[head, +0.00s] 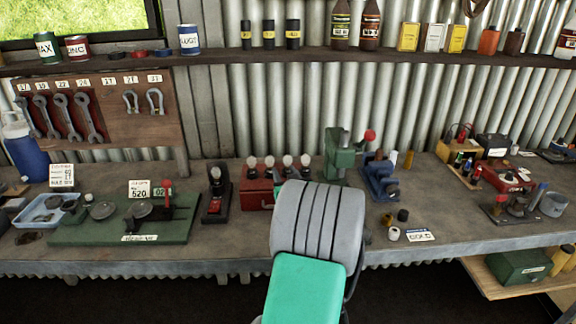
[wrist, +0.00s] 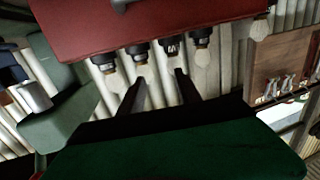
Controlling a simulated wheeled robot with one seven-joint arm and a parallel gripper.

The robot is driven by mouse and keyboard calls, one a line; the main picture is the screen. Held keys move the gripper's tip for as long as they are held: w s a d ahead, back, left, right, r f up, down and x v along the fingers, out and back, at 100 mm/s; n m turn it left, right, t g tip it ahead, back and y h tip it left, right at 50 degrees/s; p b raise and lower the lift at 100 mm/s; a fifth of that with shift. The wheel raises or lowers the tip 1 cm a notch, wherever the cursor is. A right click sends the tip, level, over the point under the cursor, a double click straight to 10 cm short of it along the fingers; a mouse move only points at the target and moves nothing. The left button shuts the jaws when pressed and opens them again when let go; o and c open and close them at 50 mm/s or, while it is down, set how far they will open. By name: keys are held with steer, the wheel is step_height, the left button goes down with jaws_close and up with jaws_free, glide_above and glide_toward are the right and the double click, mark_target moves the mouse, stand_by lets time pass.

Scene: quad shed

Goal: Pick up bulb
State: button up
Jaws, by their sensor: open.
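Several bulbs with pale round glass and dark bases stand in a row on a red box (head: 257,194) on the bench. The leftmost bulb of the row (head: 251,162) and the rightmost bulb (head: 305,160) show clearly in the head view. Another bulb (head: 215,172) stands on a black and red stand to the left. The wrist view is turned over, with the red box (wrist: 150,25) at the top and the bulbs, such as this one (wrist: 201,57), pointing down. My gripper (wrist: 159,76) is open and empty, its fingertips close to the middle bulbs. My arm hides it in the head view.
A green press (head: 340,160) and a blue vise (head: 380,180) stand right of the red box. A green base plate (head: 90,232) with dials lies to the left. A shelf (head: 300,55) with bottles and cans runs above. Bare bench shows in front of the bulb stand.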

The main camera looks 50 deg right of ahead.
mark_target(289, 161)
steer(key=d, duration=0.2)
steer(key=s+d+h, duration=0.1)
steer(key=shift+r+m+p, duration=0.3)
steer(key=shift+r+p, duration=0.05)
steer(key=shift+r, duration=0.05)
steer(key=p+x, duration=0.2)
steer(key=x, duration=0.4)
steer(key=shift+w+d+f+p, duration=0.1)
steer(key=shift+w+p, duration=0.2)
jaws_close()
